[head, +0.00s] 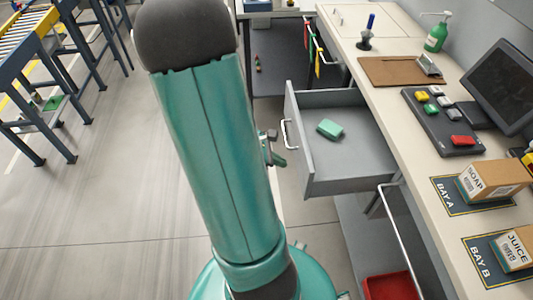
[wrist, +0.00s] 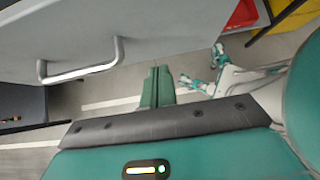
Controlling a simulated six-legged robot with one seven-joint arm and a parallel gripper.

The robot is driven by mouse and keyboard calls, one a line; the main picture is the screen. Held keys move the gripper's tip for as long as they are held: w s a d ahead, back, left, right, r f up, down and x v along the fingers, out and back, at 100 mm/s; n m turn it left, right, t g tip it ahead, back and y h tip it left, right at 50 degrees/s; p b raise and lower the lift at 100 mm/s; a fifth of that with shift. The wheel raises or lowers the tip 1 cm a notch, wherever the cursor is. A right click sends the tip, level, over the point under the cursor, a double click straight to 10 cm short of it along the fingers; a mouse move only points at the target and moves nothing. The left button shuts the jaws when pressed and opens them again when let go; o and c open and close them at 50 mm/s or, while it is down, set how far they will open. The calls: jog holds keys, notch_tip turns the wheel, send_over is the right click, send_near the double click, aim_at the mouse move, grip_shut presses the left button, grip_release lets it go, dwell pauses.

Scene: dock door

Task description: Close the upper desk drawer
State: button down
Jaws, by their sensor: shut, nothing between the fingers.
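The upper desk drawer (head: 297,128) is grey and pulled out from under the desk, toward my arm. Its pale bar handle (head: 286,134) is on the front panel. A green block (head: 330,128) lies on the drawer's floor. In the wrist view the drawer's grey front (wrist: 190,22) fills the top left, with the handle (wrist: 85,73) below left of it. My gripper (wrist: 158,80) is shut and empty, its green fingers pointing up just below the panel's lower edge in the picture. Contact cannot be told. In the head view my arm mostly hides the gripper.
The desk top (head: 385,85) holds a clipboard (head: 400,70), a keypad (head: 440,120), a monitor (head: 500,85), a soap box (head: 490,178) and a juice box (head: 515,250). A red bin (head: 392,288) stands below.

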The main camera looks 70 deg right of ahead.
aim_at(299, 163)
jog(key=shift+s+d+r, duration=0.1)
jog(key=shift+s+d, duration=0.35)
jog(key=shift+s, duration=0.35)
jog(key=shift+s+d, duration=0.4)
jog(key=shift+s, duration=0.35)
jog(key=shift+d, duration=0.2)
